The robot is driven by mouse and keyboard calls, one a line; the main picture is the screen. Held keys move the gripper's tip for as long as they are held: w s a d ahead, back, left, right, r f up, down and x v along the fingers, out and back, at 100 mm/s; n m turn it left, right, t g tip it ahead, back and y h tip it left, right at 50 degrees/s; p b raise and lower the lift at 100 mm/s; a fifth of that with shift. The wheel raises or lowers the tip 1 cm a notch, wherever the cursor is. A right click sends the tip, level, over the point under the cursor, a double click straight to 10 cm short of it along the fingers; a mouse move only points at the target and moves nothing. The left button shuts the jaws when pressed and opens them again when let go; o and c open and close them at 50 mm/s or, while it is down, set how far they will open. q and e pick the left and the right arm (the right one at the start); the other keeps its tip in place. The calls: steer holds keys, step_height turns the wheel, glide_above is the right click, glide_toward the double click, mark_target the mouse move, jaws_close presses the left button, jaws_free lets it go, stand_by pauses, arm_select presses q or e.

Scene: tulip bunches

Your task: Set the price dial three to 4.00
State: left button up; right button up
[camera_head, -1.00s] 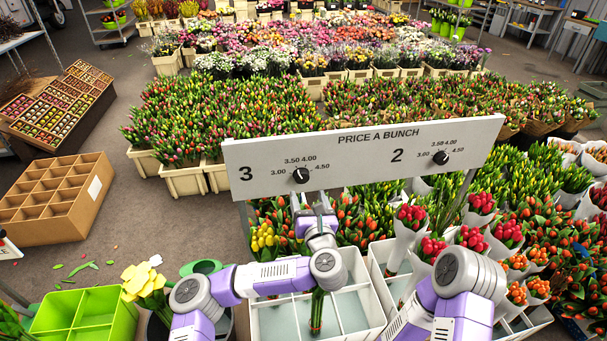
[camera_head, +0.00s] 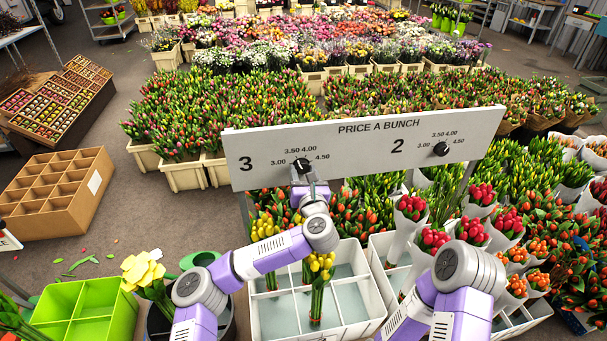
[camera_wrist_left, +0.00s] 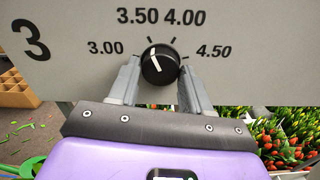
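The price board (camera_head: 270,175) carries dial three, a round black knob (camera_wrist_left: 160,66), under the marks 3.00, 3.50, 4.00 and 4.50. In the left wrist view the knob's white pointer line leans up and left, toward the 3.50 mark. My left gripper (camera_wrist_left: 160,78) has its fingers spread on either side of the knob, with small gaps showing between fingers and knob. In the head view my left gripper (camera_head: 304,178) is at the board's lower edge and partly covers the knob. My right arm shows at the lower right, but its gripper is out of view.
Dial two (camera_head: 441,149) sits to the right on the same board. Below the board stands a white divided crate (camera_head: 285,318) with yellow tulip bunches (camera_head: 320,264). A green divided box (camera_head: 85,312) and yellow flowers (camera_head: 143,270) are at the lower left.

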arm_select(q)
steer(key=c, duration=0.6)
steer(key=shift+a+r+m+p, duration=0.1)
steer(key=shift+r+m+p, duration=0.1)
steer(key=shift+m+p, duration=0.9)
steer(key=m+p, duration=0.2)
steer(key=shift+r+m, duration=0.1)
steer(key=shift+m, duration=0.2)
steer(key=m+p, duration=0.2)
steer(key=m, duration=0.1)
steer(key=shift+f+m+p, duration=0.2)
steer(key=shift+m+p, duration=0.25)
steer(key=shift+m, duration=0.75)
steer(key=o, duration=1.1)
steer(key=shift+c, duration=0.2)
steer(key=shift+s, duration=0.1)
